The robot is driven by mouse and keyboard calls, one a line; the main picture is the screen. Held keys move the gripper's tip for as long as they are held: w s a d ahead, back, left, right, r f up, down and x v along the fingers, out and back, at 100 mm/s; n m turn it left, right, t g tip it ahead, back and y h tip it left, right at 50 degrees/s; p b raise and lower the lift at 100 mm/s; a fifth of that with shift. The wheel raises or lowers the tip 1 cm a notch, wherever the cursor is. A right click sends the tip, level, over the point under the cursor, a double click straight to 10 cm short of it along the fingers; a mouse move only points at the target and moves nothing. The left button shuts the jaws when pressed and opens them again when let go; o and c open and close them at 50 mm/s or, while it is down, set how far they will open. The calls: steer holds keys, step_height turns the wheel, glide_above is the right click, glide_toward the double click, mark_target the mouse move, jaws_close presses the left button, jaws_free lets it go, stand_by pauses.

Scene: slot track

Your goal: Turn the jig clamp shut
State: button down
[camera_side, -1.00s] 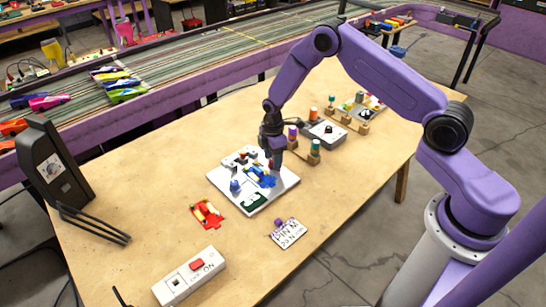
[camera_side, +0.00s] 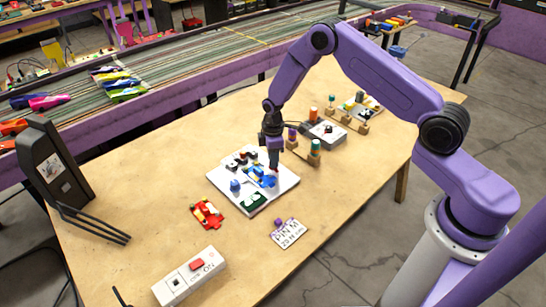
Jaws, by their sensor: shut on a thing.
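The jig is a white plate (camera_side: 281,186) on the wooden table, with a blue and yellow toy car (camera_side: 262,178) on it. My gripper (camera_side: 274,168) points down at the plate's right back side, beside the car. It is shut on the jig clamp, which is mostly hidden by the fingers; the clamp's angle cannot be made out. A blue knob (camera_side: 235,185), a dark green pad (camera_side: 252,203) and small dark and red parts (camera_side: 240,160) also sit on the plate.
A red toy car (camera_side: 207,214), a white switch box (camera_side: 188,276) with a red button and a lettered card (camera_side: 288,233) lie in front. Posts with coloured rings (camera_side: 314,150) and a grey box (camera_side: 328,133) stand close behind right. A black stand (camera_side: 52,165) is at left.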

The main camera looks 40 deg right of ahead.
steer(key=m, duration=1.1)
steer(key=shift+m, duration=1.9)
steer(key=c, duration=0.9)
jaws_free()
step_height(320, 180, up, 18)
steer(key=shift+f, duration=0.25)
